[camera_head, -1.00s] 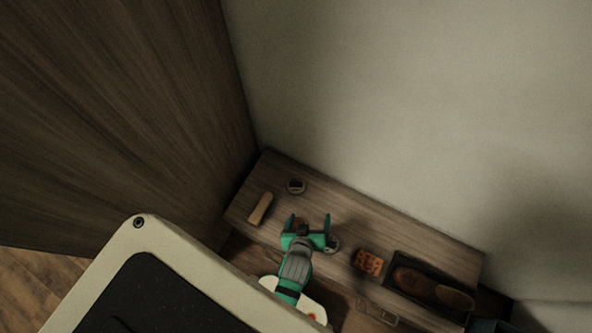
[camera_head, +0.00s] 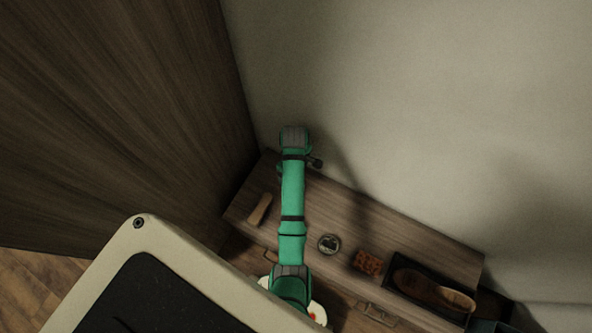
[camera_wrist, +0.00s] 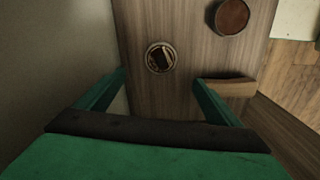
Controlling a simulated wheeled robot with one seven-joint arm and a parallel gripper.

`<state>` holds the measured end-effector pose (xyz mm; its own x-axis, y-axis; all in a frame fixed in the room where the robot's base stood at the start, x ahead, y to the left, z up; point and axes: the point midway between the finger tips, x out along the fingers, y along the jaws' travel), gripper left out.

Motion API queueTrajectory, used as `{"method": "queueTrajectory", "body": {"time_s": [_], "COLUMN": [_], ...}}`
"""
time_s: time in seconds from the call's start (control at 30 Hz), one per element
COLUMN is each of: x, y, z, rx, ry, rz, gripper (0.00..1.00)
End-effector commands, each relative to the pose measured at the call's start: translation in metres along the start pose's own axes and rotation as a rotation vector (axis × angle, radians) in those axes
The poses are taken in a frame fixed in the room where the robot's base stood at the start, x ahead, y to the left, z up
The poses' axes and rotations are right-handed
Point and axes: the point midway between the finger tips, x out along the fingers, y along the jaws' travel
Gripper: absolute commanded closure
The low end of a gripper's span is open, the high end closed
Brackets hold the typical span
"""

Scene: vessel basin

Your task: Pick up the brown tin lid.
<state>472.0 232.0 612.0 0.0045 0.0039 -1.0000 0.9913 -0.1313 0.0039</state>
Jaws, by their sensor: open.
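A brown, round tin lid (camera_wrist: 232,16) lies flat on the wooden bench top, near the top edge of the wrist view. The lid lies beyond the fingertips, up and to the right in the wrist view. In the head view, my wrist hides the fingers.
The wall borders the back.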

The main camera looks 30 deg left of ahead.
Motion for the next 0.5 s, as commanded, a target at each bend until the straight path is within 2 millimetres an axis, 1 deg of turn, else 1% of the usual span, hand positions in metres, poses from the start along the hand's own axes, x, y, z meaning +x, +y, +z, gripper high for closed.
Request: {"method": "queueTrajectory", "body": {"time_s": [0.07, 0.3, 0.4, 0.5], "x": [0.006, 0.041, 0.05, 0.054], "y": [0.0, 0.001, 0.001, 0.0], "z": [0.0, 0.002, 0.002, 0.001], "rx": [-0.007, -0.003, -0.003, -0.004], "ry": [-0.007, -0.007, -0.006, -0.006], "rz": [-0.007, -0.008, -0.006, -0.006], "gripper": [0.13, 0.13, 0.13, 0.13]}}
